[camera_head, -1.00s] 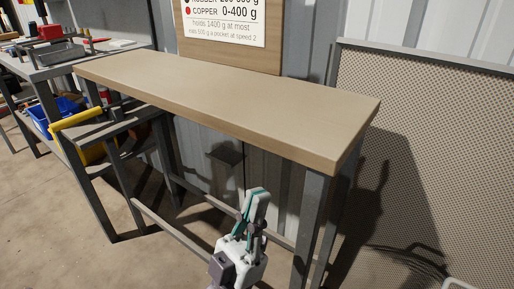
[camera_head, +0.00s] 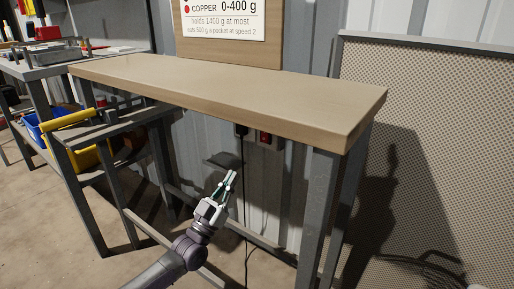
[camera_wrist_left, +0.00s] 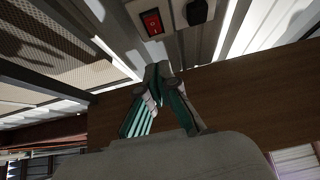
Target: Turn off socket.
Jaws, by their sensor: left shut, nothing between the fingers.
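The socket (camera_head: 276,143) is a grey box on the corrugated wall under the wooden table, with a red switch (camera_head: 264,137) on it. In the left wrist view the red rocker switch (camera_wrist_left: 152,23) shows near the top, beside a black plug (camera_wrist_left: 198,12). Whether the switch is on or off I cannot tell. My left gripper (camera_head: 231,174) is shut and empty, below the socket and a little left of it in the head view, pointing up towards it. In the wrist view its fingertips (camera_wrist_left: 158,70) lie below the switch, apart from it. My right gripper is not in view.
The wooden tabletop (camera_head: 230,92) overhangs the socket, and a metal leg (camera_head: 318,205) stands to its right. A black cable (camera_head: 245,205) hangs down the wall. A lower bench (camera_head: 110,130) stands at left, and a mesh panel (camera_head: 440,130) at right.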

